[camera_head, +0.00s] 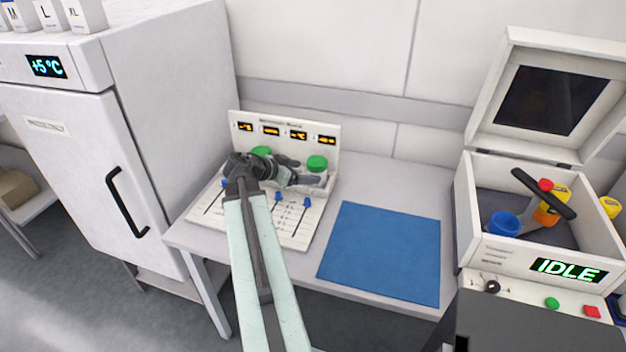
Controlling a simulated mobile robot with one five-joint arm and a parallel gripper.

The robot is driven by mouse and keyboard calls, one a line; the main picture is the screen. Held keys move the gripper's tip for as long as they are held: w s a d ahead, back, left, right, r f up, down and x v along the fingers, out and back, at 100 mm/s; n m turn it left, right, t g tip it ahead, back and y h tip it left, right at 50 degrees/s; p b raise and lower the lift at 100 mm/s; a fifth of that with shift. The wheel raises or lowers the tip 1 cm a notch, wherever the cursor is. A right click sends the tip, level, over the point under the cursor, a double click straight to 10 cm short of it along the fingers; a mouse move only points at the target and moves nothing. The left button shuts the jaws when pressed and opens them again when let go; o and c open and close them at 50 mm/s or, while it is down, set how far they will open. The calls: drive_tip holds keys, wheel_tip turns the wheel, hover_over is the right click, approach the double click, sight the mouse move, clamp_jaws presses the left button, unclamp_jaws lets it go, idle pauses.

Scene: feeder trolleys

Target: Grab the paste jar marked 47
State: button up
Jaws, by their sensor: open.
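My gripper (306,171) is open in front of a white stand (300,222) on the bench, its fingers pointing right. A jar with a green lid (317,162) stands by the fingertips; whether they touch it I cannot tell. A second green lid (261,151) shows behind my wrist, its body hidden. Small amber displays (271,131) line the stand's upright back, too small to read surely. I see no readable 47 on any jar, so I cannot tell which jar bears it.
A blue mat (381,252) lies clear on the bench. At right, an open-lidded white box (485,255) reading IDLE holds a blue cup (503,223) and yellow, orange and red items. A white fridge (75,165) showing +5°C stands at left. A grey wall backs the bench.

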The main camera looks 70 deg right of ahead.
sight(317, 171)
drive_tip(key=b+x, duration=0.1)
drive_tip(key=x, duration=0.1)
drive_tip(key=b+x, duration=0.1)
drive_tip(key=x, duration=0.1)
drive_tip(key=b+x, duration=0.1)
drive_tip(key=x, duration=0.2)
drive_tip(key=shift+w+d, duration=0.15)
drive_tip(key=shift+w, duration=0.1)
drive_tip(key=shift+s, duration=0.1)
drive_tip(key=shift+r, duration=0.1)
clamp_jaws()
